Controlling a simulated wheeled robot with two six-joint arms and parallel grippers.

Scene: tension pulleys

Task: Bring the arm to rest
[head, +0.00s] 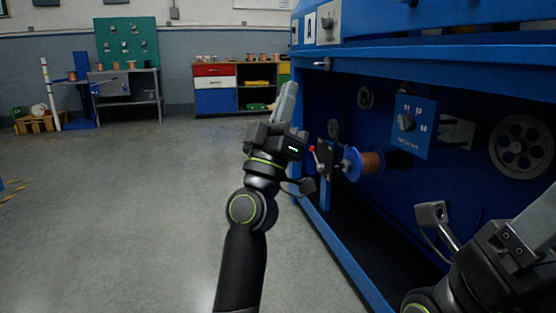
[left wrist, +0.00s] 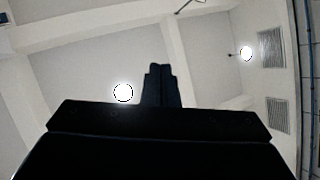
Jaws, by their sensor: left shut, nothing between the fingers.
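My left arm stands upright in the middle of the head view, with its left gripper (head: 287,98) pointing up, just left of the blue machine (head: 345,240). The fingers are together and empty. In the left wrist view the left gripper (left wrist: 159,70) shows dark and shut against the ceiling. My right gripper (head: 538,225) is at the lower right, in front of the machine, and is cut off by the picture's edge. Its fingertips are out of sight, so its opening does not show.
A copper-coloured spool (head: 371,163) and a red-knobbed lever (head: 313,149) sit on the machine close to my left arm. A spoked pulley (head: 521,146) is farther right. A drawer cabinet (head: 214,102) and a workbench (head: 127,73) stand at the back. The floor at left is clear.

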